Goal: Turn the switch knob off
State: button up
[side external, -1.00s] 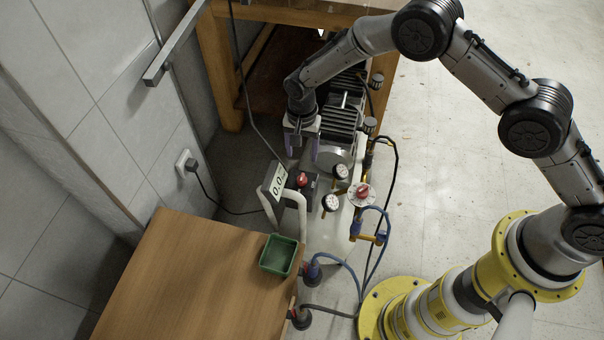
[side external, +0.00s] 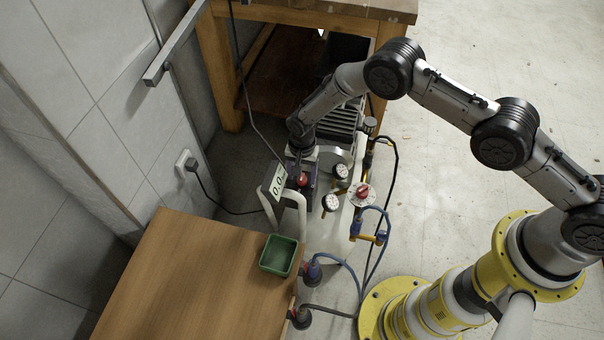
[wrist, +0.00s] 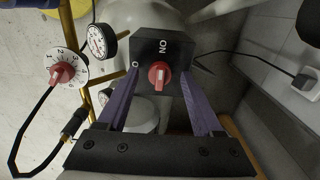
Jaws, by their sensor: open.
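The switch knob (wrist: 158,74) is red and sits on a dark switch box (wrist: 150,47) marked ON and 0. Its grip appears to line up with the ON mark. In the side view the red knob (side external: 302,181) shows just below my gripper (side external: 303,168). In the wrist view my gripper (wrist: 159,78) is open, with its two purple fingers apart on either side of the knob. A clear gap shows between each finger and the knob. I cannot tell the exact height of the fingertips over the box face.
A white dial with a red knob (side external: 362,192) and round gauges (side external: 340,171) stand to the right of the switch. A digital display (side external: 275,183) is close on its left. A wooden cabinet (side external: 190,275) holds a green tray (side external: 279,255). Hoses run nearby.

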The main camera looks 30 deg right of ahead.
grip_shut()
jog(key=shift+n, duration=0.3)
jog(key=n, duration=1.3)
jog(key=shift+n, duration=2.1)
